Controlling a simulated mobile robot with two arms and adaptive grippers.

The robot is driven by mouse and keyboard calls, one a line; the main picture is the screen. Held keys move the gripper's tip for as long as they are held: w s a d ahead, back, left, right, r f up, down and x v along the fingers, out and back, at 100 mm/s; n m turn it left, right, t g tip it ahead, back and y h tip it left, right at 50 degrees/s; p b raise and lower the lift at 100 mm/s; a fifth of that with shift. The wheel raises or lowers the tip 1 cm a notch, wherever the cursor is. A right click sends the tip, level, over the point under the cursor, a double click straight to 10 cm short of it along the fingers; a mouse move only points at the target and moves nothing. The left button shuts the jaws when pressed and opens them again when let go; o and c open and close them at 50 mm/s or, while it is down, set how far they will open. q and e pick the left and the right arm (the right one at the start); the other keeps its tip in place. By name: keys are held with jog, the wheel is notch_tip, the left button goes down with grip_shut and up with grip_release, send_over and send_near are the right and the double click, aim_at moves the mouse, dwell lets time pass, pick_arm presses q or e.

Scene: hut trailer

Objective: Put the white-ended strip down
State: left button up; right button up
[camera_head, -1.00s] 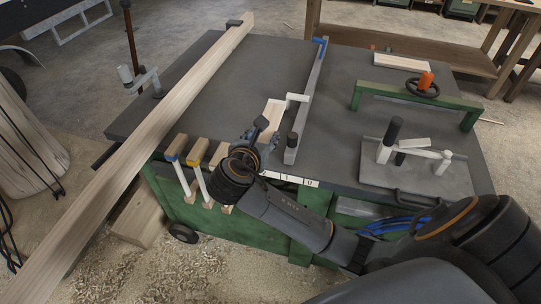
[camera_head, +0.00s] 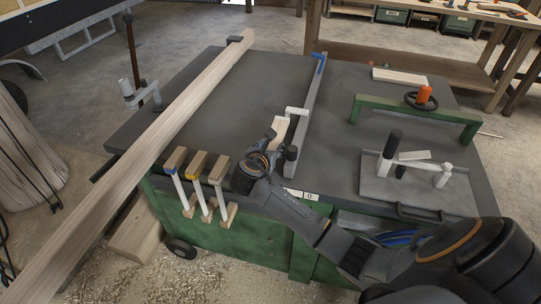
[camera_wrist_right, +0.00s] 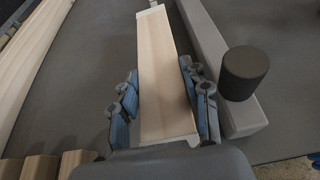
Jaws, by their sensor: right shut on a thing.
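The white-ended strip (camera_head: 279,128) is a short pale wooden piece over the grey bench top, just left of the long grey rail. In the right wrist view the strip (camera_wrist_right: 164,72) points away from me, with a white far end and a pale near end. My right gripper (camera_head: 266,146) is shut on its near part. Its blue-padded fingers (camera_wrist_right: 157,105) flank the strip on both sides. I cannot tell whether the strip touches the bench top. My left gripper is not in view.
The grey rail (camera_head: 305,103) with a dark knob (camera_wrist_right: 244,72) is close on the strip's right. A long wooden beam (camera_head: 150,143) crosses the left side. Several clamps (camera_head: 198,165) hang at the front edge. A green frame (camera_head: 415,112) stands right. Bench top beyond the strip is clear.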

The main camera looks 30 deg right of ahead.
jog(key=shift+w+d+f, duration=0.1)
jog(key=shift+w+f, duration=0.05)
jog(key=shift+f, duration=1.65)
jog(key=shift+f, duration=0.1)
jog(key=o, duration=1)
jog(key=shift+o, duration=0.2)
jog(key=v, duration=1.2)
